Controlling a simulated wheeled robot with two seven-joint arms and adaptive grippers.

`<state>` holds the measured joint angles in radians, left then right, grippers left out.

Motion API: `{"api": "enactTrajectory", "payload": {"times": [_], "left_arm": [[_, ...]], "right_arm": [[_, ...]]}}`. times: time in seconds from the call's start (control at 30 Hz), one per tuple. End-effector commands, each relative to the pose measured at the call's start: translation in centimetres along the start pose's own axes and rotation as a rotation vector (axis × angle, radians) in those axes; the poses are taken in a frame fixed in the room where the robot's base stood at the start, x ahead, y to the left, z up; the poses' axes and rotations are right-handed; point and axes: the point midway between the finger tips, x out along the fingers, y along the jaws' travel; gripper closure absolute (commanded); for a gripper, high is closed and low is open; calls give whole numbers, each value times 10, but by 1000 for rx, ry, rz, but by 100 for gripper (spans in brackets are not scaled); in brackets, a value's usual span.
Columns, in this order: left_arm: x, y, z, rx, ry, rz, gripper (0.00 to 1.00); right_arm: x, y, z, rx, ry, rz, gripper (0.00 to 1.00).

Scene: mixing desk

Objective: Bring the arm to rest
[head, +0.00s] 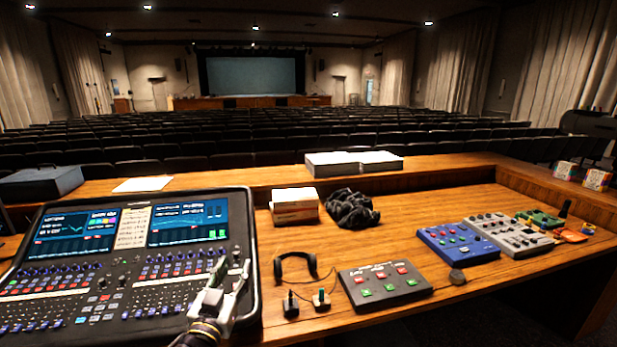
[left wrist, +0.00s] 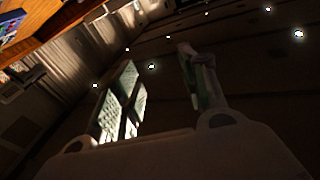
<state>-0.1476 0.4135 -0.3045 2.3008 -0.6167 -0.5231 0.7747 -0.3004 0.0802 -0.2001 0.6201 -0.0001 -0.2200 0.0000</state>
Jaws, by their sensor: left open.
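My left gripper (head: 231,277) is in the head view, in front of the right edge of the mixing console (head: 249,225). Its two fingers stand apart and point up, with nothing between them. In the left wrist view the open fingers (left wrist: 160,90) also show empty, with dark ceiling and small lights behind them. I cannot tell how far the gripper is above the console. My right gripper is not in view.
Headphones (head: 295,262), a grey button box (head: 385,284), a blue box (head: 458,243) and a light grey mixer (head: 508,234) sit on the wooden desk (head: 400,230).

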Motion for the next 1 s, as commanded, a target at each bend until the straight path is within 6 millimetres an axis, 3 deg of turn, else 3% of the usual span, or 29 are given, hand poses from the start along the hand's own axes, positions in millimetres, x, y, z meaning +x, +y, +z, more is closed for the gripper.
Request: {"api": "enactTrajectory", "payload": {"times": [0.27, 0.6, 0.8, 1.0], "left_arm": [[-36, -26, 73, -17, -309, -126, 57], [-110, -31, 158, -16, -728, -153, 57], [-167, -22, 197, -16, -976, -102, 57], [-211, -11, 217, -17, -1150, -31, 57]], "right_arm": [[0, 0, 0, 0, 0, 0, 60], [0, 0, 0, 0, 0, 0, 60], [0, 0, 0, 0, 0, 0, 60], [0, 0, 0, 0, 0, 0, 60]]}}
